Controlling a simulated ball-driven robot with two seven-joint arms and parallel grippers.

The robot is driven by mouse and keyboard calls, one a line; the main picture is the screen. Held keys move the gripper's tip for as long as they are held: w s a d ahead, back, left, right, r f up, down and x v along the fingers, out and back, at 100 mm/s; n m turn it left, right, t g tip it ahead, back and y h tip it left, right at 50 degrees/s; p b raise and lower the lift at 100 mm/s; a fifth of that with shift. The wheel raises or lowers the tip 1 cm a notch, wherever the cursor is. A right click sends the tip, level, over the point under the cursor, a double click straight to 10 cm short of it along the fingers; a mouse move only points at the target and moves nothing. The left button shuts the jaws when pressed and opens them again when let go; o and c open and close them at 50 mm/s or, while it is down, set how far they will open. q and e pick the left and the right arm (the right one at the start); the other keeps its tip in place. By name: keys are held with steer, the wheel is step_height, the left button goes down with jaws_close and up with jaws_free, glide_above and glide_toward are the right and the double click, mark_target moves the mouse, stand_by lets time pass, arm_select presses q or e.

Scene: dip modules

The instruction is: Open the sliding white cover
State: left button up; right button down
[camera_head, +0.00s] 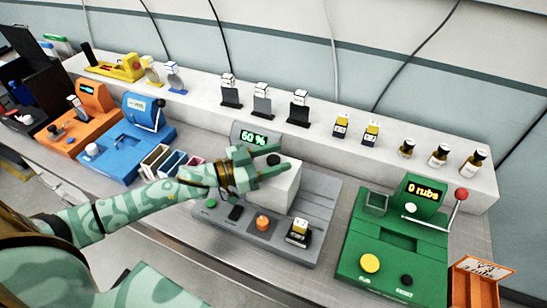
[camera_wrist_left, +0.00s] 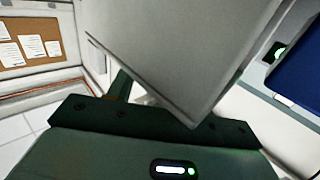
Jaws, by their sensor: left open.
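The white cover (camera_head: 284,190) is a box-like block on the grey module (camera_head: 325,205), whose display reads "60 %". A dark round knob (camera_head: 273,160) shows at the cover's top. My left gripper (camera_head: 284,158) is open, with its two green fingers reaching over the cover's top, one on each side of the knob in the picture. I cannot tell whether they touch it. In the left wrist view a large pale block, apparently the cover (camera_wrist_left: 185,50), fills the space before the gripper and hides part of the fingers. My right gripper is not in view.
The grey module also carries an orange button (camera_head: 263,223) and a small yellow-and-black item (camera_head: 299,232). A green machine (camera_head: 390,245) stands to the right, a blue one (camera_head: 125,150) to the left. Small bottles and blocks line the white shelf (camera_head: 315,130) behind.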

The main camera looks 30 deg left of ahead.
mark_target(290, 173)
arm_select(q)
jaws_close()
steer(key=d+p, duration=0.1)
steer(key=d, duration=0.1)
steer(key=d+p, duration=0.1)
steer(key=shift+w+d+r, duration=0.1)
steer(key=shift+d+r, duration=0.1)
steer(key=shift+d, duration=0.15)
steer(key=shift+d+f, duration=0.15)
steer(key=shift+d, duration=0.15)
jaws_free()
